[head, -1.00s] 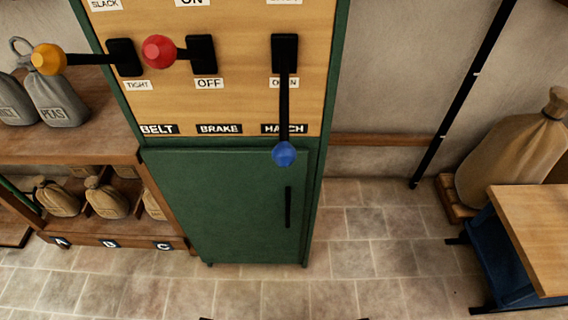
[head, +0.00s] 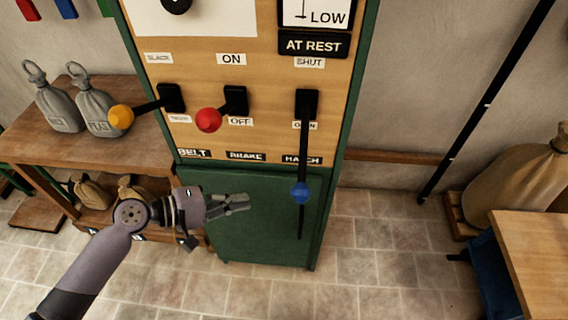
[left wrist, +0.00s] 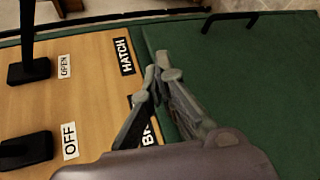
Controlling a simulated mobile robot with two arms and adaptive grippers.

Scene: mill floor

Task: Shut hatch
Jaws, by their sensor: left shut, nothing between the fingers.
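The hatch lever is a black rod with a blue ball (head: 301,192) at its lower end, on the right of the wooden panel in the head view. It hangs down past the OPEN label, with the SHUT label above its pivot. Part of the lever (left wrist: 27,30) shows in the left wrist view; its ball is out of frame there. My left gripper (head: 246,203) is shut and empty, in front of the green door, left of and apart from the blue ball. It also shows in the left wrist view (left wrist: 162,65). My right gripper is not in view.
The red brake lever (head: 208,120) and yellow belt lever (head: 121,116) stick out left of the hatch lever. The green cabinet door (head: 262,240) lies below the panel. A wooden shelf (head: 60,150) with sacks stands left, a bench (head: 520,250) right.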

